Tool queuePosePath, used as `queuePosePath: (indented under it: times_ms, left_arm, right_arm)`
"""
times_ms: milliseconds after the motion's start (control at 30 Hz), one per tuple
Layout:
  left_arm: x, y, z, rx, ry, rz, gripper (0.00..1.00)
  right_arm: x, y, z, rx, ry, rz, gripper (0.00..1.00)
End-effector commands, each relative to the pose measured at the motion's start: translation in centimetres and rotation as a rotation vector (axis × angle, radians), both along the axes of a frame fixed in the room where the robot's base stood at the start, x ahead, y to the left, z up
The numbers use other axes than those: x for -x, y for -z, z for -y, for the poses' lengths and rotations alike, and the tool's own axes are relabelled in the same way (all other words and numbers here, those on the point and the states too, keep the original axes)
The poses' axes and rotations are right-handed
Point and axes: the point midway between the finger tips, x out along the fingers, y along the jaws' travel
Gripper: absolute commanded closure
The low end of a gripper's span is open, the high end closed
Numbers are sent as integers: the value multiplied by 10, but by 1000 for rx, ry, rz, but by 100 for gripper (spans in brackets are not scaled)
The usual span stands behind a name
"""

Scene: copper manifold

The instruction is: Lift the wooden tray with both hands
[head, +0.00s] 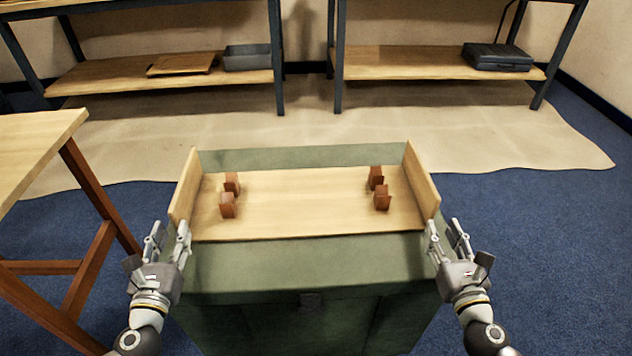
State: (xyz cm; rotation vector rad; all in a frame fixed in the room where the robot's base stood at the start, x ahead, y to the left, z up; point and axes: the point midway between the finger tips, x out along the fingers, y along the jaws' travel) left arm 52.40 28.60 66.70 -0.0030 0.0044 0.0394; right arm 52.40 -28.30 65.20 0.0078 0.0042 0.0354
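The wooden tray (305,205) lies flat on a green chest in the head view, with an upright end board on the left (184,189) and another on the right (423,180). Several small red-brown blocks stand on it, a pair near the left end (228,204) and a pair near the right end (382,198). My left gripper (169,238) is at the near lower corner of the left board, its fingers apart. My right gripper (446,236) is at the near corner of the right board, fingers also apart. I cannot tell whether either touches the tray.
The green chest (310,265) fills the space in front of me. A wooden table (35,145) stands at the left. Shelving at the back holds a grey bin (247,57), a wooden board (182,64) and a dark case (497,56). The floor right of the chest is clear.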

Motion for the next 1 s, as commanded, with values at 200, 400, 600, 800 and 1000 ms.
queuePosePath:
  times_ms: [200, 400, 600, 800, 1000]
  left_arm:
    - [0, 0, 0, -10, 3, 1, 64]
    - [-2, 0, 0, -8, 2, 1, 64]
    - [-19, -1, -1, -6, 0, 3, 64]
    - [-48, 0, -2, -5, 0, 2, 64]
    - [-77, 0, -3, -5, 0, 2, 64]
  right_arm:
    - [0, 0, -1, 9, -5, 0, 64]
    - [-2, 0, -1, 7, -4, 0, 64]
    - [-19, -1, -1, 7, -3, 3, 64]
    - [-48, 0, -2, 6, -3, 2, 64]
    - [-77, 0, -3, 6, -3, 1, 64]
